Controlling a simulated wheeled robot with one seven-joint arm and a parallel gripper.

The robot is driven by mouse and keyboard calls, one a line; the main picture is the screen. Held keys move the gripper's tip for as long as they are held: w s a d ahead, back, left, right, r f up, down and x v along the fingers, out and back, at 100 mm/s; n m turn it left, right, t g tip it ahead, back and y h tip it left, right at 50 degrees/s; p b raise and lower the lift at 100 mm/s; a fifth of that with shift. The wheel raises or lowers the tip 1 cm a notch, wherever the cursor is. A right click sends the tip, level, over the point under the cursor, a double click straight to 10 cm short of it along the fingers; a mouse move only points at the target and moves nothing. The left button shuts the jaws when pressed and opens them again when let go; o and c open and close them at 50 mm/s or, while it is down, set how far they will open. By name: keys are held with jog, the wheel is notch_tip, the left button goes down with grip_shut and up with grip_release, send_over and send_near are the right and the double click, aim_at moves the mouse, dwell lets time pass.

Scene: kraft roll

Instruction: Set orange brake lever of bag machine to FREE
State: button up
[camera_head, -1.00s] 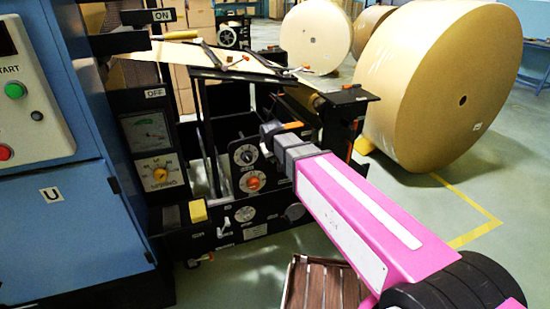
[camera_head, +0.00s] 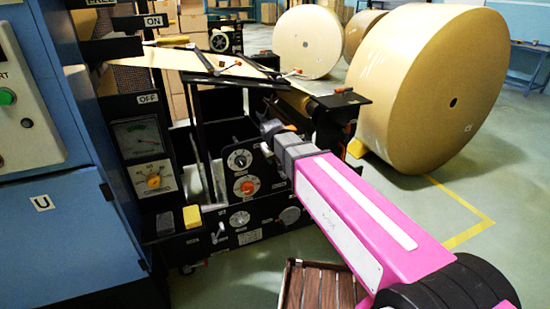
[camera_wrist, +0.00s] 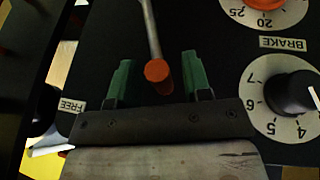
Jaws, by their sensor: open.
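The orange-tipped brake lever (camera_wrist: 157,70) shows in the wrist view as a thin grey rod with an orange cap on a black panel. Its tip lies between the FREE label (camera_wrist: 73,105) at left and the BRAKE label (camera_wrist: 283,43) at right. My gripper (camera_wrist: 157,80) is open, with one green finger on each side of the lever tip and visible gaps to both. In the head view my gripper (camera_head: 270,128) is at the front panel of the bag machine (camera_head: 215,150). A bit of orange shows beside it there; I cannot tell whether it is the lever.
A black-knobbed dial (camera_wrist: 290,92) and an orange-knobbed dial (camera_wrist: 262,6) sit close to the right finger in the wrist view. A blue cabinet (camera_head: 55,220) stands at left. A large kraft roll (camera_head: 430,90) stands at right. A slatted wooden pallet (camera_head: 320,288) lies on the floor.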

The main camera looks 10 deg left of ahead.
jog(key=v, duration=1)
jog(key=shift+s+r, duration=0.15)
jog(key=shift+r, duration=0.15)
jog(key=shift+a, duration=0.1)
jog(key=c, duration=0.4)
jog(key=shift+a+f, duration=0.2)
jog(key=shift+a, duration=0.05)
grip_shut()
jog(key=s+a+f+h, duration=0.1)
jog(key=a+f+h, duration=0.1)
jog(key=a+h, duration=0.65)
jog(key=x, duration=0.9)
jog(key=shift+d, duration=0.25)
